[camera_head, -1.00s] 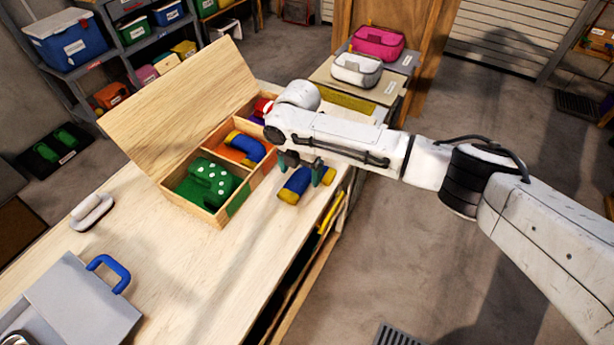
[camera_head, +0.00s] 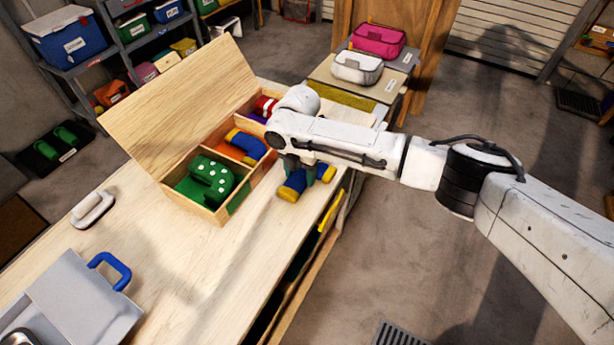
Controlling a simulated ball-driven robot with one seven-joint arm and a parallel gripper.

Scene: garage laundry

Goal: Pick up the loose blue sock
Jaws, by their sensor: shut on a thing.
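The loose blue sock (camera_head: 294,185) with yellow ends lies on the wooden bench top (camera_head: 262,225), to the right of the sock box, near the bench's right edge. My gripper (camera_head: 302,175) is over the sock and shut on it from above; my arm's end link hides part of the fingers and the sock's far side. The sock appears to be still on or very near the bench top. Another blue and yellow sock (camera_head: 245,143) lies in the orange compartment of the wooden box (camera_head: 208,213).
A green white-dotted sock (camera_head: 210,178) lies in the box's near compartment, and a red and white one (camera_head: 265,106) in the far compartment. The box lid (camera_head: 180,95) stands open. A grey case (camera_head: 80,305) and a white-handled brush (camera_head: 92,210) are on the bench.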

